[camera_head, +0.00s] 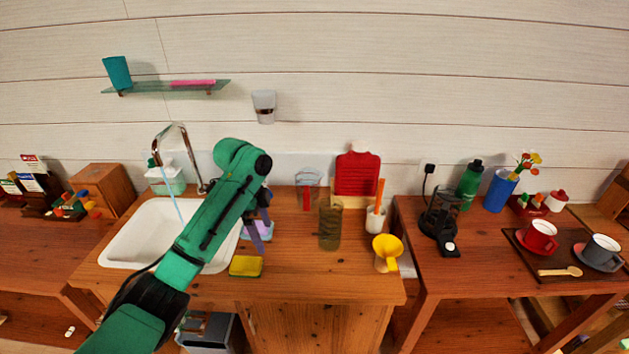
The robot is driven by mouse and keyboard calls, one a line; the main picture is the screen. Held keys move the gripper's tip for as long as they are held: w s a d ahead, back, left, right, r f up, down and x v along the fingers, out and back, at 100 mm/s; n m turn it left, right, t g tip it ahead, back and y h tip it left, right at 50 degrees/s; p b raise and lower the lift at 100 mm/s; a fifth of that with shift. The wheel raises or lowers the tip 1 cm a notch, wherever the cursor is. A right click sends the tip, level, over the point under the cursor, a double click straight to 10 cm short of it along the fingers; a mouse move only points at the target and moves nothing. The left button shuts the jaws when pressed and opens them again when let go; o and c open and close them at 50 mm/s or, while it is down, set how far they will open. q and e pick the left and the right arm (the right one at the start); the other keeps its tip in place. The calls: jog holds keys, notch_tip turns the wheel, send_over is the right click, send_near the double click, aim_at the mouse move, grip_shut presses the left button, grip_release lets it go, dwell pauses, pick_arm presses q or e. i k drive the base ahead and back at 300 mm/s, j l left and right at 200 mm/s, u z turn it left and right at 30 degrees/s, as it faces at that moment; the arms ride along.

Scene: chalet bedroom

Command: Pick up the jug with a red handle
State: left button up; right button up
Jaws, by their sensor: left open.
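The jug (308,178) is clear, with a red handle on its near side. It stands upright at the back of the wooden counter, near the wall. My left arm reaches in from the lower left across the sink. My left gripper (259,226) has purple fingers and is open, to the left of the jug and nearer to me. It is apart from the jug, and nothing shows between its fingers. My right gripper is out of view.
A brownish glass (330,226) stands in front. A yellow sponge (246,266) and a white sink (130,235) lie left. A yellow funnel (386,247) is at the right edge. Bare counter lies front centre.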

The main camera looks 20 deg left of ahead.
aim_at(308, 180)
jog(key=i, duration=1)
